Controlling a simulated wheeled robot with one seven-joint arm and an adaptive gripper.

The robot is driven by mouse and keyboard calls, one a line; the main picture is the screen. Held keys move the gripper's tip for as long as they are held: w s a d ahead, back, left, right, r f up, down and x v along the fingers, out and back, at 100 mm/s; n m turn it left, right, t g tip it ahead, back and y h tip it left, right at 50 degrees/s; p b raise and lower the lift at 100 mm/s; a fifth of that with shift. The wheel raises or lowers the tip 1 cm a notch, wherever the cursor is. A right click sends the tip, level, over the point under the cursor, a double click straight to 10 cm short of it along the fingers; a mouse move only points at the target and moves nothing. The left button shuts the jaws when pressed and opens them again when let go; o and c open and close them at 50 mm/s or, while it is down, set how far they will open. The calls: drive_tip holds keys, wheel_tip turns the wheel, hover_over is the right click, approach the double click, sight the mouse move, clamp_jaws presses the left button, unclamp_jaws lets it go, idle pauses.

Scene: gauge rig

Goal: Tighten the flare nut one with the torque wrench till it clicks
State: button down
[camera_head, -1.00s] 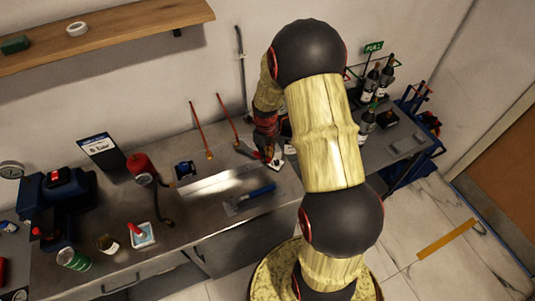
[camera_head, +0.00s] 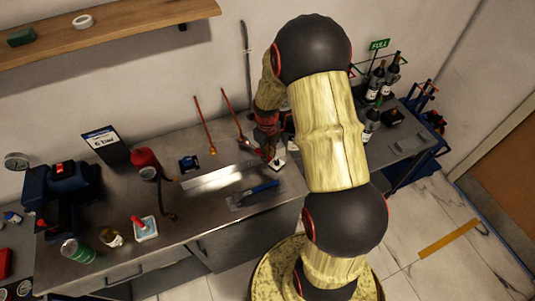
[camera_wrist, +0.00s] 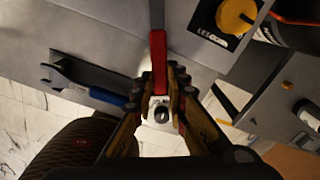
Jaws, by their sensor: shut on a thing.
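My gripper (camera_wrist: 160,98) is shut on a red handle (camera_wrist: 158,62) in the wrist view; a grey shaft runs from it to the top edge. I take it for the torque wrench, but its far end is out of that view. In the head view my gripper (camera_head: 267,150) is low over the bench, just right of the right copper pipe (camera_head: 232,115). A dark tool head (camera_head: 246,144) shows close to that pipe's lower end; contact cannot be told. The left copper pipe (camera_head: 204,125) ends in a brass-coloured nut (camera_head: 212,150). Which nut is one is not marked.
A blue-handled tool (camera_head: 254,193) lies on the bench (camera_head: 205,220) in front of my gripper. A red canister (camera_head: 146,160), a green can (camera_head: 78,251) and a blue machine (camera_head: 70,185) stand left. Bottles (camera_head: 372,122) stand right. A sign (camera_head: 105,145) stands behind.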

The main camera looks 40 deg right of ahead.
drive_tip(key=shift+w+d+n, duration=0.15)
drive_tip(key=shift+d+n, duration=0.3)
drive_tip(key=shift+d, duration=0.1)
drive_tip(key=shift+w+d+n, duration=0.15)
drive_tip(key=shift+d+n, duration=0.3)
drive_tip(key=shift+d, duration=0.1)
idle(0.4)
drive_tip(key=shift+s, duration=0.15)
drive_tip(key=s, duration=0.1)
drive_tip(key=s+d, duration=0.1)
drive_tip(key=s, duration=0.2)
drive_tip(key=shift+s+d, duration=0.2)
drive_tip(key=shift+d, duration=0.2)
idle(0.9)
drive_tip(key=shift+r+p, duration=0.2)
drive_tip(key=shift+p, duration=0.1)
drive_tip(key=shift+r+p, duration=1.4)
drive_tip(key=shift+r, duration=0.7)
drive_tip(key=shift+a, duration=0.1)
